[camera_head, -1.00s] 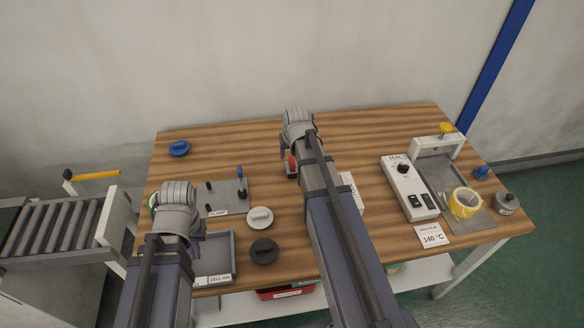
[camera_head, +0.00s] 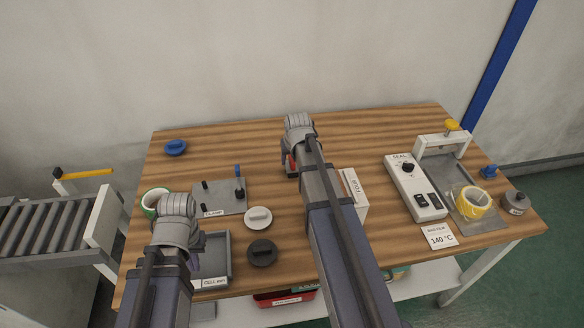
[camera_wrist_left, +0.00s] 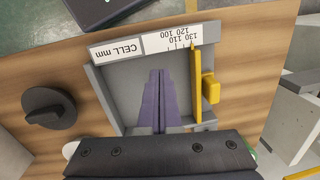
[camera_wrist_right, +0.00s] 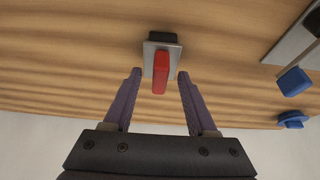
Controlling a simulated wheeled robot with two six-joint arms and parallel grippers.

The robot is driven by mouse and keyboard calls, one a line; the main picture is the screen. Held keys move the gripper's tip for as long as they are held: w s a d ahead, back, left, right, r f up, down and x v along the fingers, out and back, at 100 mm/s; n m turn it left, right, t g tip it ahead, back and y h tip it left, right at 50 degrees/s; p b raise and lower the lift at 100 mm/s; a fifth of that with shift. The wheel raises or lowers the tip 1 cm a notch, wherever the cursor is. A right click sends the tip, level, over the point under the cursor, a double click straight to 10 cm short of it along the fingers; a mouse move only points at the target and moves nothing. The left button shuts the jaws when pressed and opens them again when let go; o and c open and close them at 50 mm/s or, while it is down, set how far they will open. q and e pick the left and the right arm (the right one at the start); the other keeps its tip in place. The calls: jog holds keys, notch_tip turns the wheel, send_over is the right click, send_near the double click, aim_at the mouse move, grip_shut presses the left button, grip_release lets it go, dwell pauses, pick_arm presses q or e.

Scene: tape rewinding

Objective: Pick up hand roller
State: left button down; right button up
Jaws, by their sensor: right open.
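The hand roller (camera_wrist_right: 160,63), as far as I can tell, has a red handle, a grey metal plate and a black end. In the right wrist view it is between the two fingers of my right gripper (camera_wrist_right: 159,74), which is open with gaps on both sides of the red handle. In the head view only a bit of its red (camera_head: 290,163) shows beside my right arm. My left gripper (camera_wrist_left: 158,73) is shut and empty, its fingertips over the grey cell tray (camera_wrist_left: 112,82).
Green tape (camera_head: 151,202), a clamp plate (camera_head: 222,202), white (camera_head: 258,216) and dark (camera_head: 263,252) knobbed discs lie at left. A white box (camera_head: 353,190) stands right of my right arm. A sealer (camera_head: 408,180) and yellow tape (camera_head: 474,203) are at right. The back middle is clear.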

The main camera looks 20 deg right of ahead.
jog(key=shift+r, duration=0.1)
grip_shut()
dwell(0.5)
